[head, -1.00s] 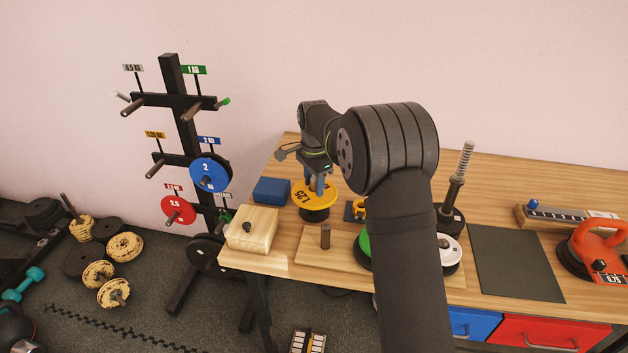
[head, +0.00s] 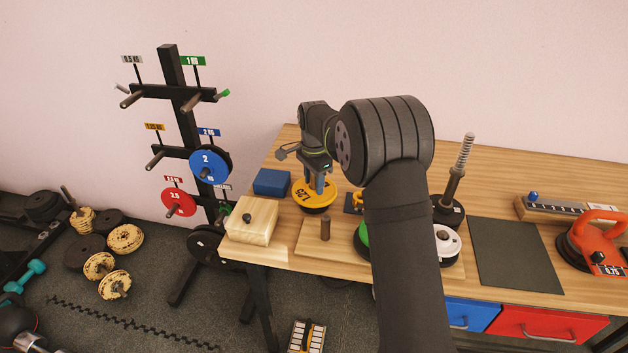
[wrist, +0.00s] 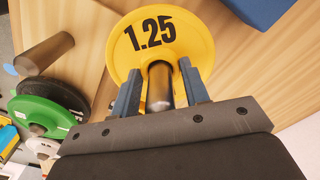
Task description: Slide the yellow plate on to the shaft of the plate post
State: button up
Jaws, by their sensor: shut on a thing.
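The yellow plate (head: 312,201), marked 1.25, lies face up and about level at the left part of the table. In the wrist view the yellow plate (wrist: 180,60) fills the top middle. My gripper (head: 319,188) points down at its middle, its blue fingers (wrist: 160,92) shut on the plate around its centre.
A wooden board with a bare short peg (head: 325,229) is in front. The green plate (head: 361,240) is right of the peg, partly behind my arm. A blue block (head: 271,182) and a wooden box (head: 252,222) are left. A spring-topped post (head: 456,180) stands right.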

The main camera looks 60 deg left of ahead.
dwell(0.4)
jog(key=shift+f, duration=0.7)
jog(key=shift+d+f, duration=0.1)
jog(key=shift+f, duration=0.1)
jog(key=shift+r, duration=0.6)
dwell(1.8)
jog(key=shift+f, duration=0.2)
jog(key=shift+f, duration=0.15)
jog(key=shift+f, duration=0.25)
dwell(0.4)
jog(key=shift+r, duration=0.4)
dwell(0.4)
